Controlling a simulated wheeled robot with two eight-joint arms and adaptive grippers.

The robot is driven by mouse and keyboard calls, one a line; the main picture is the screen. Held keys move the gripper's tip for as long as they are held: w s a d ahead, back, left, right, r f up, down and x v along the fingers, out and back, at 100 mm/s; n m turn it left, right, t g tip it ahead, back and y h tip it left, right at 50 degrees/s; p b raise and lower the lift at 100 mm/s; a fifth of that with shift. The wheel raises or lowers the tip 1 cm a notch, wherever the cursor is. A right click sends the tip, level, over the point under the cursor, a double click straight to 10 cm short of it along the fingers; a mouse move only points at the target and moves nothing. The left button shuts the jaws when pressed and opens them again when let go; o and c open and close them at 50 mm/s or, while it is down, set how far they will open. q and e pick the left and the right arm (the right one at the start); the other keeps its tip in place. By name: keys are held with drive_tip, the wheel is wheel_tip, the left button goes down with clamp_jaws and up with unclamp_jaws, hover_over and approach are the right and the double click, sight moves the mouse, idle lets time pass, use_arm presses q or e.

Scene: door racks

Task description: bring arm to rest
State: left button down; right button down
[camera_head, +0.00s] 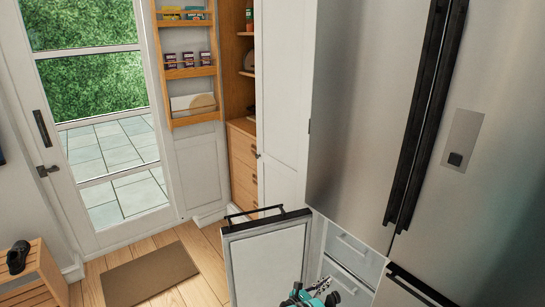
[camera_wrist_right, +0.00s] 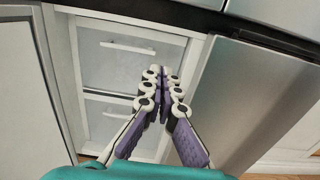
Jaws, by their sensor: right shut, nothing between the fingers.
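My right gripper (camera_head: 318,292) shows at the bottom of the head view, its teal body partly cut off by the lower edge. It is in front of the open freezer compartment, beside the opened lower fridge door (camera_head: 268,257). In the right wrist view my right gripper (camera_wrist_right: 162,75) points at the drawers, its purple-padded fingers together and empty. Two drawers (camera_wrist_right: 118,72) with light handles sit behind the fingers. I cannot tell the exact gap between fingers and drawer fronts. My left gripper is not in view.
A tall steel fridge (camera_head: 365,110) fills the right side. A tall white door (camera_head: 285,100) stands beside an open wooden pantry with a door rack (camera_head: 190,72). A brown mat (camera_head: 150,274) lies on the wooden floor. A wooden bench (camera_head: 35,275) with a shoe stands at lower left.

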drive_tip(key=s+d+r+m+g+y, duration=0.15)
drive_tip(key=r+m, duration=0.25)
drive_tip(key=r, duration=0.4)
drive_tip(key=d+r+m+g+y, duration=0.2)
drive_tip(key=d+r+m+y, duration=0.15)
drive_tip(key=r, duration=0.45)
drive_tip(key=s+r+m+y, duration=0.4)
drive_tip(key=s+r+m, duration=0.45)
drive_tip(key=s, duration=0.45)
drive_tip(key=s+a+m+y, duration=0.2)
drive_tip(key=s+a+m, duration=0.1)
drive_tip(key=s, duration=0.7)
drive_tip(key=s+a+m+y, duration=0.3)
drive_tip(key=s+m, duration=0.3)
drive_tip(key=s, duration=0.4)
drive_tip(key=shift+s+a+f, duration=0.15)
drive_tip(key=shift+s+a, duration=0.2)
drive_tip(key=shift+a, duration=0.1)
